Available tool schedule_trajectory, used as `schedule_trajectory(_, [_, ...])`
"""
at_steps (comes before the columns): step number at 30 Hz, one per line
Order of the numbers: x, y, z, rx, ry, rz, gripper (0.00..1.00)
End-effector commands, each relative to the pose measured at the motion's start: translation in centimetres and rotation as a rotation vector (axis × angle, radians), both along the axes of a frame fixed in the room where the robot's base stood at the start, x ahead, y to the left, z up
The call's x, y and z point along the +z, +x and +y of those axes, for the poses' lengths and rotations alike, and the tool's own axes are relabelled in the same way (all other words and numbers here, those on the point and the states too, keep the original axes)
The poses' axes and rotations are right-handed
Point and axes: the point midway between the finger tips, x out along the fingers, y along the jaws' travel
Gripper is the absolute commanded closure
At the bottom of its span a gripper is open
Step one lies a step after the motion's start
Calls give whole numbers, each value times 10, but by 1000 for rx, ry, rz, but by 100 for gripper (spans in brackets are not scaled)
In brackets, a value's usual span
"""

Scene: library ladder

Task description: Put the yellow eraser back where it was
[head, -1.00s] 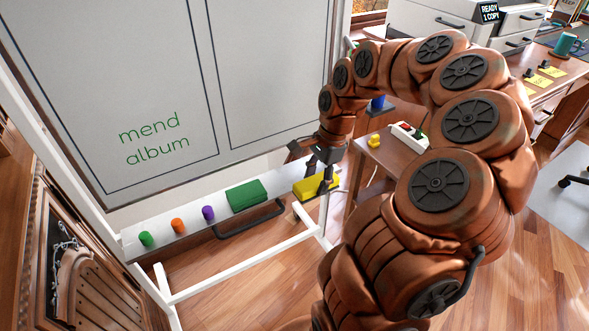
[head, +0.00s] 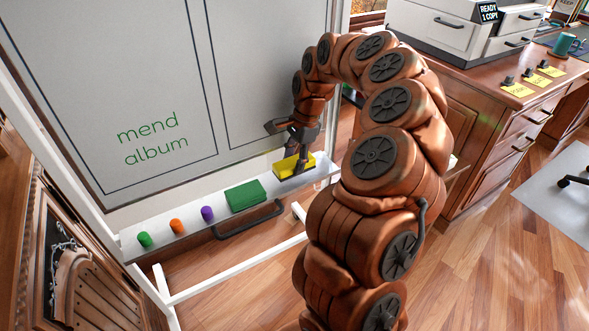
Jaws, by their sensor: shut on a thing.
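The yellow eraser (head: 284,168) is at the right end of the whiteboard's tray (head: 325,172), close to the board's lower edge. My gripper (head: 298,160) points down and is shut on it; one finger shows on its near side, the other is mostly hidden. I cannot tell whether the eraser's underside touches the tray or hovers just above it. A green eraser (head: 246,196) lies on the tray to the left of the yellow one, with a gap between them.
A dark handle (head: 248,222) runs along the tray's front. The whiteboard (head: 120,80) rises behind it. A wooden desk (head: 490,130) with a printer (head: 440,32) stands at the right.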

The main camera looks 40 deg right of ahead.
Motion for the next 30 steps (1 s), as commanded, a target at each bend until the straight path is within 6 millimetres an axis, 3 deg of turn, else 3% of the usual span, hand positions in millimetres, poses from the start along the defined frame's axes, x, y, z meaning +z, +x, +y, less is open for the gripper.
schedule_trajectory(6, [-32, -2, 2, 3, 3, 4, 95])
schedule_trajectory(17, [-36, -1, 1, 2, 1, 3, 95])
schedule_trajectory(18, [-36, -1, 1, 1, 1, 2, 49])
schedule_trajectory(21, [-36, -1, 0, 1, 1, 2, 41])
schedule_trajectory(30, [-34, -1, 1, 1, 1, 1, 41])
